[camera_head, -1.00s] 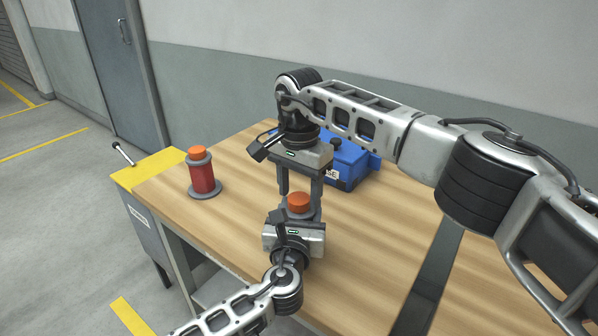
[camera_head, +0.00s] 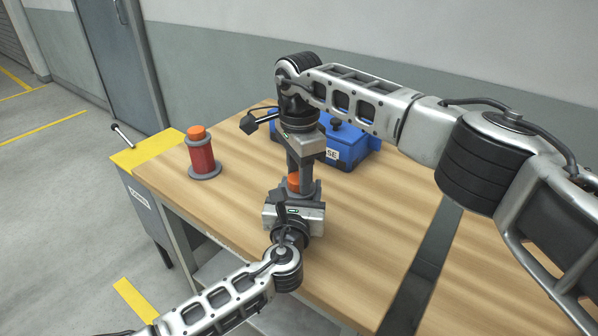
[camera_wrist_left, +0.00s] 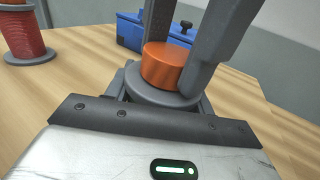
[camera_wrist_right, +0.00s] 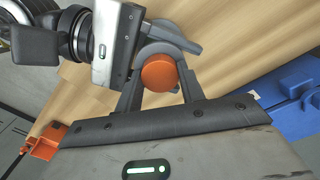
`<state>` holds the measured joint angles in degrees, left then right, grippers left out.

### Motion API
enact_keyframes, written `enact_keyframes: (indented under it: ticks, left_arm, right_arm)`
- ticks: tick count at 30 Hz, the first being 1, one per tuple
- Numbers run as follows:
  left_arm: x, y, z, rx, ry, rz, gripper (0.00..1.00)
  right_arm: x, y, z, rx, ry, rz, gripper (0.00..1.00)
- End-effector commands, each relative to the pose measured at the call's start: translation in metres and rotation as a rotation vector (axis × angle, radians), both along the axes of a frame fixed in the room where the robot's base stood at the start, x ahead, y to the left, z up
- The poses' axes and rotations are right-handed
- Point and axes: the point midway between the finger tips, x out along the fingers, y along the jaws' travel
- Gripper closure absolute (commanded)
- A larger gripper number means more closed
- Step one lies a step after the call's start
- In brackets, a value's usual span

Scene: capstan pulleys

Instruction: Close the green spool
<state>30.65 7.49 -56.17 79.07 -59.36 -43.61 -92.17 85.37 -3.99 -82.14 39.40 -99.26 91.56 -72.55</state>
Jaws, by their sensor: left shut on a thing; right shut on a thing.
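A spool with an orange cap (camera_head: 293,182) stands upright between my grippers; its body colour is hidden. In the left wrist view the cap (camera_wrist_left: 163,66) sits over a grey flange (camera_wrist_left: 160,97). My right gripper (camera_head: 296,180) comes down from above and is shut on the cap, with its fingers on either side. The cap also shows between the fingers in the right wrist view (camera_wrist_right: 159,73). My left gripper (camera_head: 294,200) comes from the front and is shut on the spool below the flange. Its fingertips are mostly hidden.
A red spool (camera_head: 202,158) with an orange cap stands at the table's left end. A blue box (camera_head: 352,142) sits behind my right gripper. A dark strip (camera_head: 425,265) crosses the wooden table (camera_head: 360,235) at the right. The table's front edge runs under my left arm.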

Motion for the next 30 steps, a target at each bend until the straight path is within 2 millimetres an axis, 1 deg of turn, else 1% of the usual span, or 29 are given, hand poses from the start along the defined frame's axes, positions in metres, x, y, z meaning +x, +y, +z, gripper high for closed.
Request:
enact_keyframes:
  ticks: [1,3,11,24,27,30]
  left_arm:
    - [0.0000,0.0006,-0.0014,0.000,0.003,0.001,1.00]
    - [0.0001,0.0006,-0.0013,0.000,0.003,0.001,1.00]
    - [0.0001,0.0008,-0.0014,0.000,0.003,0.002,1.00]
    - [0.0002,0.0009,-0.0014,0.000,0.003,0.002,1.00]
    - [0.0002,0.0009,-0.0014,0.000,0.003,0.002,1.00]
    - [0.0002,0.0010,-0.0014,0.000,0.003,0.002,1.00]
  right_arm:
    - [-0.0002,-0.0001,-0.0001,-0.001,0.001,-0.120,0.89]
    - [-0.0004,0.0001,-0.0002,0.000,0.001,-0.303,0.89]
    - [-0.0005,0.0000,-0.0005,-0.001,0.002,-0.986,0.89]
    - [-0.0005,0.0002,-0.0012,0.001,0.001,-2.143,0.89]
    - [-0.0005,0.0004,-0.0013,0.001,0.001,-2.391,0.89]
    - [-0.0007,0.0005,-0.0015,0.000,0.002,-2.589,0.89]
